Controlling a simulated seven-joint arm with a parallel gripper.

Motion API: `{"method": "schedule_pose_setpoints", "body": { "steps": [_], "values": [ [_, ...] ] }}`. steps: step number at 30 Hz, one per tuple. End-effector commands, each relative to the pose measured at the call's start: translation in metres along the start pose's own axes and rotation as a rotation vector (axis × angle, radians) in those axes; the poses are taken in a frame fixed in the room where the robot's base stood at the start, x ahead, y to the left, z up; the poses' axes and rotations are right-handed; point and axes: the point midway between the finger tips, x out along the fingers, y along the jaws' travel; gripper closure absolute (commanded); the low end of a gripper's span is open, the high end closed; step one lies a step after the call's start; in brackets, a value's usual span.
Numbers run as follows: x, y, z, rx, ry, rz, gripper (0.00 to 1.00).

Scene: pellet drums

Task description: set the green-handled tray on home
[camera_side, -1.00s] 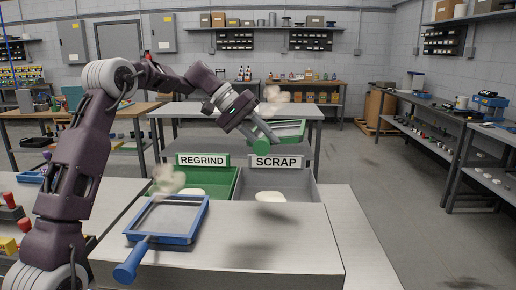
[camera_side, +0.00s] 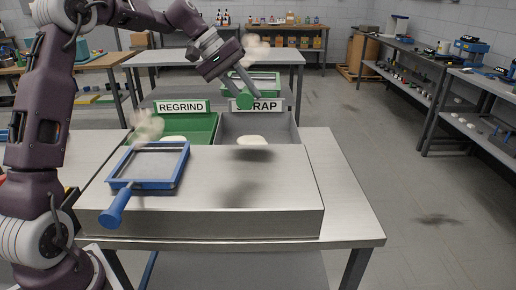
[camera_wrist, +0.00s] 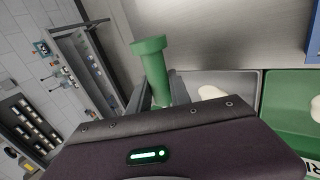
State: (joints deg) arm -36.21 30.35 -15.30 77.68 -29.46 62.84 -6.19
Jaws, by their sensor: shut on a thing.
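My gripper (camera_side: 240,82) is shut on the green handle (camera_side: 247,98) in the side view. It holds the handle up in the air, in front of the SCRAP sign and partly over its first letter. A green-framed tray (camera_side: 264,77) shows just behind the handle, partly covered by the gripper. In the wrist view the green handle (camera_wrist: 153,68) stands out between the fingers with its round end free, over the steel bench top. The tray's frame is hidden there by my wrist. No spot marked home can be made out.
A blue-handled tray (camera_side: 150,185) lies on the steel bench (camera_side: 230,215), left. Behind are a green REGRIND bin (camera_side: 205,129) and a grey SCRAP bin (camera_side: 288,127), each with a pale heap. Tan puffs hang over the left bin and by the gripper. The bench's right half is bare.

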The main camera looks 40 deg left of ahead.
Motion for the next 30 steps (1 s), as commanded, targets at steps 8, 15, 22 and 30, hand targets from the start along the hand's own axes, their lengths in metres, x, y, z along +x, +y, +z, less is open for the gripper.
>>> {"method": "schedule_pose_setpoints", "body": {
  "steps": [8,15,22,30],
  "values": [
    [0.054,-0.023,0.084,-0.122,0.091,0.000,1.00],
    [0.070,-0.001,0.193,-0.088,0.077,0.004,1.00],
    [0.073,0.004,0.241,-0.046,0.032,-0.002,1.00],
    [0.099,-0.015,0.239,-0.048,0.042,0.000,1.00]
  ]
}}
